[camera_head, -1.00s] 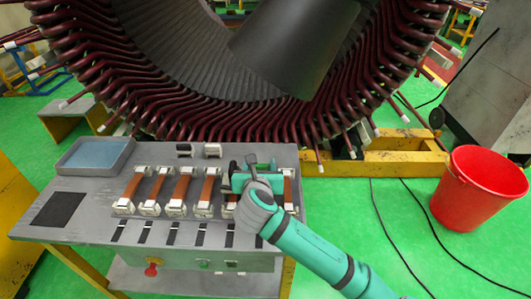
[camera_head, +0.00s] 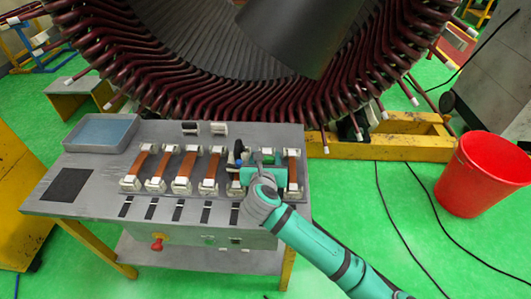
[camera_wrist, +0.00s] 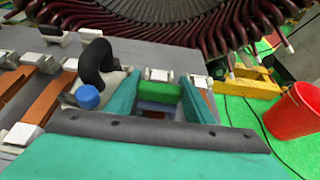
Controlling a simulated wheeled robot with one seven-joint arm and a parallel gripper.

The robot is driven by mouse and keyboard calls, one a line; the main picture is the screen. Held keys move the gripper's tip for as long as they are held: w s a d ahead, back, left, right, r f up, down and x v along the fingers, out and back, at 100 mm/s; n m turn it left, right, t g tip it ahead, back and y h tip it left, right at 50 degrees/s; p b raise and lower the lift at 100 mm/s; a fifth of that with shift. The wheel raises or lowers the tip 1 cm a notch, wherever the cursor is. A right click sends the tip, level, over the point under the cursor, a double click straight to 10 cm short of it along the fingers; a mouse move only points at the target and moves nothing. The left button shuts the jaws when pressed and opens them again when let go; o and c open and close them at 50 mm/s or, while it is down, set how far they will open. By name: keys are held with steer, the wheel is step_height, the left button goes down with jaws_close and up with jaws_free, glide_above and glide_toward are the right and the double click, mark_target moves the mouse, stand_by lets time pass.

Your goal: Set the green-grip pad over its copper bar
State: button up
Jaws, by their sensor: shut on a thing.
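A dark blue part sits just below the green block. Several copper bars (camera_head: 187,165) lie in a row in white end holders.
A black curved piece with a blue end (camera_wrist: 95,62) stands just left of my fingers. A black block (camera_head: 190,127) and a white block (camera_head: 220,128) stand at the bench's back. A blue-lined tray (camera_head: 100,132) is at left. The large stator (camera_head: 240,95) rises behind.

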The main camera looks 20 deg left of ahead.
steer(key=shift+f, duration=0.3)
steer(key=o, duration=1.2)
steer(key=shift+c, duration=0.2)
steer(key=shift+s+d, duration=0.1)
steer(key=shift+s, duration=0.05)
steer(key=v, duration=1)
steer(key=shift+s+r, duration=0.2)
steer(key=shift+s, duration=0.05)
steer(key=shift+d, duration=0.1)
